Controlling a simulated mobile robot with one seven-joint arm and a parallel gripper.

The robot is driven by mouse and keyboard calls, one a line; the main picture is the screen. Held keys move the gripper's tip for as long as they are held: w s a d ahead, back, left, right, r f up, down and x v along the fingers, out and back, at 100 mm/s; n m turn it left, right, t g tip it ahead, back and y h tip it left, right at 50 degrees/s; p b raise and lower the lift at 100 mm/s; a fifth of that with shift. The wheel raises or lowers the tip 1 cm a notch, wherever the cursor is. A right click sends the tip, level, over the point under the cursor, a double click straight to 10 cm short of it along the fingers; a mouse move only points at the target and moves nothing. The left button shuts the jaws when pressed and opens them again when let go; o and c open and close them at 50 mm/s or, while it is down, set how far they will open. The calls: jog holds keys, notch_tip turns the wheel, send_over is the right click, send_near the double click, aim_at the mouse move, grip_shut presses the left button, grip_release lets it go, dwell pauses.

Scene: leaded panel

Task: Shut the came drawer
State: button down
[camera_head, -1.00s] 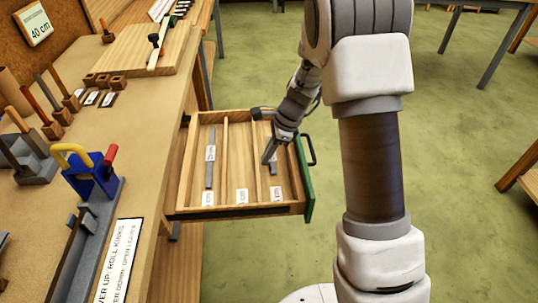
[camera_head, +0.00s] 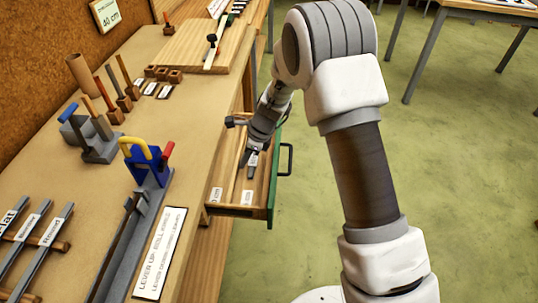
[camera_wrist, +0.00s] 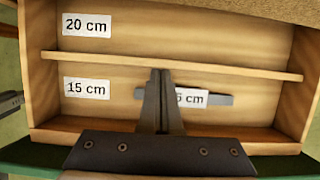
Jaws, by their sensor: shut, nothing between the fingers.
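The came drawer (camera_head: 232,211) is partly open, sticking out from under the bench's right edge in the head view. It has a green front (camera_head: 273,178) with a dark handle (camera_head: 289,158). My gripper (camera_head: 245,158) is over the drawer, just inside the front, fingers pointing down. In the wrist view my gripper (camera_wrist: 158,75) is shut and empty, over the compartment labelled 15 cm. A grey came strip (camera_wrist: 222,99) lies behind the fingers, which partly hide it and its label. The green front (camera_wrist: 22,158) shows along the bottom edge. Contact with the drawer cannot be told.
The bench (camera_head: 130,150) runs along the left with a blue lever tool (camera_head: 146,163), a sign (camera_head: 160,254) and several hand tools. A wooden board (camera_head: 185,55) lies farther back. Green floor (camera_head: 440,180) is open to the right; another table (camera_head: 470,8) stands at upper right.

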jog(key=a+p, duration=0.1)
jog(key=a, duration=0.5)
jog(key=shift+w+a+p, duration=0.15)
jog(key=shift+a+p, duration=0.25)
jog(key=shift+d, duration=0.6)
jog(key=d, duration=0.2)
jog(key=shift+d, duration=0.4)
jog(key=p+v, duration=0.1)
jog(key=v, duration=0.9)
jog(key=h+b, duration=0.2)
jog(key=b, duration=0.5)
send_over(273, 197)
jog(key=w+d, duration=0.2)
jog(key=b+x, duration=0.3)
jog(key=x, duration=0.6)
jog(key=shift+w+a+f, duration=0.15)
jog(key=a, duration=0.3)
jog(key=shift+a, duration=0.1)
jog(key=shift+w+a+b, duration=0.1)
jog(key=shift+a+b, duration=0.2)
jog(key=shift+a, duration=0.2)
